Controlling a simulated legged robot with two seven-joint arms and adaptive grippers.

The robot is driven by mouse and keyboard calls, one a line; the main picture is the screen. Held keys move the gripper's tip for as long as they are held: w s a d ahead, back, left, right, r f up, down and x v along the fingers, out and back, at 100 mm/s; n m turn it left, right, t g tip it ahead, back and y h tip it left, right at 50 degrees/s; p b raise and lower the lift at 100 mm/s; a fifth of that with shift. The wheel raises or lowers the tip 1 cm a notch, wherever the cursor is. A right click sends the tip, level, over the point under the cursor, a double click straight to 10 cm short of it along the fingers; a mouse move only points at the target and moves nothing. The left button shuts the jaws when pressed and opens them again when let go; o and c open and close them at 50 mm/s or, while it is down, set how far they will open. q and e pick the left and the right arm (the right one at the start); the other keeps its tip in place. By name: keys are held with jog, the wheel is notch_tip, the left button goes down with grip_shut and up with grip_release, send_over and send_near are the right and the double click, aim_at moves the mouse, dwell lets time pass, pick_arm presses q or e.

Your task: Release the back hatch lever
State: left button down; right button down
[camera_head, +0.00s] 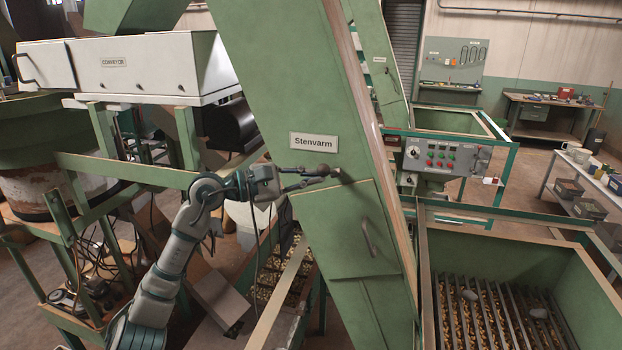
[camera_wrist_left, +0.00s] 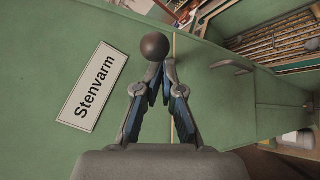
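The back hatch lever shows as a dark round knob (camera_head: 322,174) beside a small mount on the green Stenvarm chute, just above the hatch door (camera_head: 345,225). The hatch door looks closed and has a grey bar handle. In the left wrist view the knob (camera_wrist_left: 155,46) is right beyond my fingertips. My left gripper (camera_head: 312,178) reaches in from the left to the knob. In the left wrist view its fingers (camera_wrist_left: 158,76) converge with their tips together or nearly so. No grip around the knob can be made out. The lever's stem is mostly hidden. My right gripper is out of view.
The Stenvarm label (camera_head: 313,142) is above the lever. A control panel (camera_head: 446,155) and an open green hopper (camera_head: 510,265) with a bar grate stand right of the chute. A white conveyor housing (camera_head: 130,65) and green frames are at the left.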

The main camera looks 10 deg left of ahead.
pick_arm(q)
jog(key=shift+s, duration=0.15)
jog(key=v, duration=1.1)
jog(key=shift+a, duration=0.25)
